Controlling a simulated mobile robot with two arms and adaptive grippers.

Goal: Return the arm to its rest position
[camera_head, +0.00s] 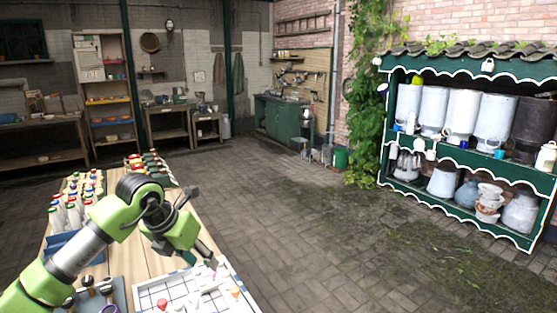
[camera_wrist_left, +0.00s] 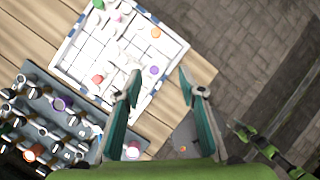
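My left arm comes in from the left in the head view, over the wooden table (camera_head: 122,262). Its gripper (camera_head: 207,262) hangs low over the white gridded tray (camera_head: 160,290) at the table's front end, and its fingertips show small. In the left wrist view the two teal fingers (camera_wrist_left: 158,90) are spread apart with nothing between them. The tray (camera_wrist_left: 82,62) lies beyond the fingertips. A green and dark part that looks like my other arm shows at the lower right of the wrist view; its fingers are not clear. The head view shows no right gripper.
A rack with several bottles (camera_head: 60,215) stands on the table's left side, another behind it. Small coloured pieces lie in the tray. A green shelf of churns (camera_head: 462,152) stands at the right. The brick floor (camera_head: 300,210) between table and shelf is clear.

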